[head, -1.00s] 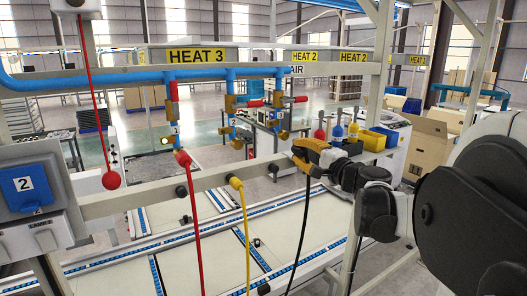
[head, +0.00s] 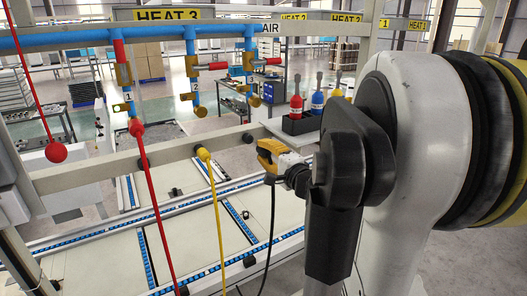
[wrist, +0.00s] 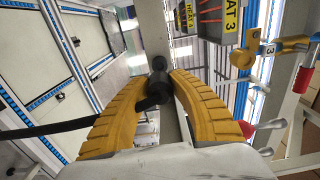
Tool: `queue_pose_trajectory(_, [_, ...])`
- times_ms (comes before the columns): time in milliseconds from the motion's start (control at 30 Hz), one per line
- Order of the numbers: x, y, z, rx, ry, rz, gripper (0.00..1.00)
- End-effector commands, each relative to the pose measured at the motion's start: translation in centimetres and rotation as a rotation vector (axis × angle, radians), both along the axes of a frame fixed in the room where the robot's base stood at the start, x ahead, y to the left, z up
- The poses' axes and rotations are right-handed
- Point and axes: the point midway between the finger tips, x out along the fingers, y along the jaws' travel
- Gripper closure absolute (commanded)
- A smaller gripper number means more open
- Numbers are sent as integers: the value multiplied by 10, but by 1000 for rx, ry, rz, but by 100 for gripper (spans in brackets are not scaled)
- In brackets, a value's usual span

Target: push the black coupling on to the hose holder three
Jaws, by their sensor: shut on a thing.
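My gripper (head: 266,152) has yellow fingers and is shut on the black coupling (wrist: 153,92). The coupling sits between the fingertips in the wrist view. Its black hose (head: 268,228) hangs down below the gripper, and also runs off to the left in the wrist view (wrist: 55,126). A dark round stub (wrist: 159,63) shows just past the coupling, close to the rail; I cannot tell whether they touch. In the head view, a black holder (head: 247,137) on the pale rail (head: 95,172) is just left of the fingertips. The coupling is mostly hidden in the head view.
A yellow hose coupling (head: 203,154) is at the rail, left of my gripper. A red hose (head: 158,210) hangs from a red coupling (head: 136,128). Blue pipes with brass valves (head: 193,66) are above the rail. Bottles (head: 317,98) stand behind. A conveyor (head: 190,235) lies below.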

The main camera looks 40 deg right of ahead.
Motion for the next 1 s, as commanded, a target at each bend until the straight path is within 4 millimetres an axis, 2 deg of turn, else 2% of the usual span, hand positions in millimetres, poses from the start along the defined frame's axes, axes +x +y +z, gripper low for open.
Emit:
queue_pose_trajectory(500, [44,-10,0,0,0,1,100])
queue_pose_trajectory(1000, [52,-12,0,0,0,1,100])
